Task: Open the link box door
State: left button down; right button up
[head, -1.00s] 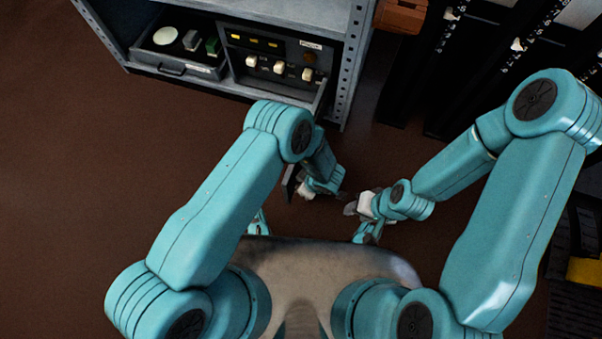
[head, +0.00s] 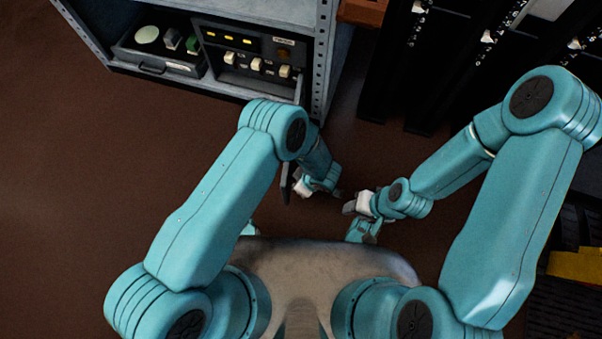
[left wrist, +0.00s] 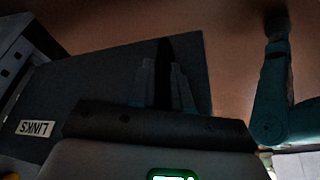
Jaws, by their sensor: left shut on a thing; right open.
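The link box (head: 255,56) sits in the grey metal shelf at the upper left, with yellow lights and white knobs on its front. Its door (head: 298,90) stands open, seen almost edge-on at the box's right side, reaching toward me. My left arm hides part of it. My right gripper (head: 352,206) is open and empty, just right of the left one.
The shelf's perforated post (head: 322,60) stands right of the box. A grey tray (head: 158,62) with small items is left of it. Black racks (head: 450,70) stand at the upper right, and a yellow object (head: 577,265) lies at the right edge. The brown floor at left is clear.

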dwell(0.4)
pick_arm(q)
jog(key=c, duration=1.4)
grip_release()
jog(key=shift+c, duration=0.2)
jog(key=shift+r, duration=0.15)
pick_arm(e)
jog(key=shift+r, duration=0.1)
